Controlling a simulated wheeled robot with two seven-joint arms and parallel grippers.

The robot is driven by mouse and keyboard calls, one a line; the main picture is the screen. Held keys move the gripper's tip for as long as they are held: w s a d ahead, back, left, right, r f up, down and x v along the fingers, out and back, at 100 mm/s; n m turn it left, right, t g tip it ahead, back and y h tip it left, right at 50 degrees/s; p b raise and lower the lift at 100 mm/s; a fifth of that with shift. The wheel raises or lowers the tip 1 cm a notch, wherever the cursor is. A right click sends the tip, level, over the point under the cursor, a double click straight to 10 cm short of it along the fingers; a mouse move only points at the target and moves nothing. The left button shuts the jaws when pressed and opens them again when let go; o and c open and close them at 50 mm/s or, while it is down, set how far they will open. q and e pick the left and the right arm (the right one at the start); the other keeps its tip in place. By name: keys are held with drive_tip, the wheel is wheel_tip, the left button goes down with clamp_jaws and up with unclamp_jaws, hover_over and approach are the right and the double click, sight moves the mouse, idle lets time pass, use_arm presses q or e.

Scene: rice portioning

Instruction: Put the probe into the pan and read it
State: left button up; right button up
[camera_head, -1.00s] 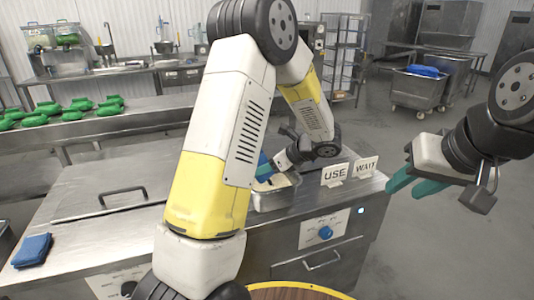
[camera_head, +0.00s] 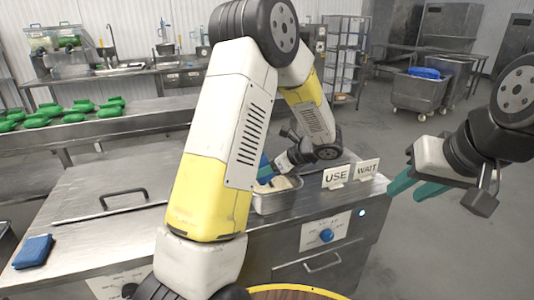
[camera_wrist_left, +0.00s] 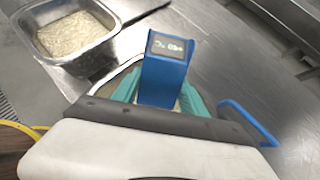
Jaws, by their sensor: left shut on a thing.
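The blue probe (camera_wrist_left: 165,72) is held upright in my left gripper (camera_wrist_left: 158,98), which is shut on it between teal fingers. A metal pan of pale rice (camera_wrist_left: 75,34) is at upper left there. In the head view a metal pan (camera_head: 277,203) sits on the counter, beside my left gripper (camera_head: 264,170), which is largely hidden by my arm. My right gripper (camera_head: 403,190) is open and empty.
USE (camera_head: 336,176) and WAIT (camera_head: 367,168) cards stand at the counter's right end. A folded blue cloth (camera_head: 33,251) lies at its left. A lid with a handle (camera_head: 122,197) covers the middle. Several green bags (camera_head: 75,112) lie on the bench behind.

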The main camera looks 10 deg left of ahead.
use_arm(q)
wheel_tip(320, 180, up, 12)
idle(1.0)
drive_tip(key=shift+r, duration=0.1)
